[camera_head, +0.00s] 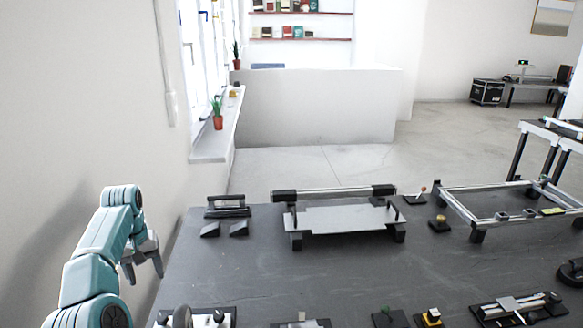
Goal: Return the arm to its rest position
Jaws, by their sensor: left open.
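My left arm comes in from the lower left, a teal jointed arm bent over the table's left edge. My left gripper (142,270) is dark grey, points down and is open, with nothing seen between its fingers. It hangs just left of the dark grey table (270,262), apart from the objects on it. My right arm and gripper are not in view.
A metal plate frame (340,217) stands at the table's back middle, and an open rail frame (500,203) at the back right. Small black blocks (239,229) sit near the left edge. Several fixtures (516,308) line the front edge. The table's middle is clear.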

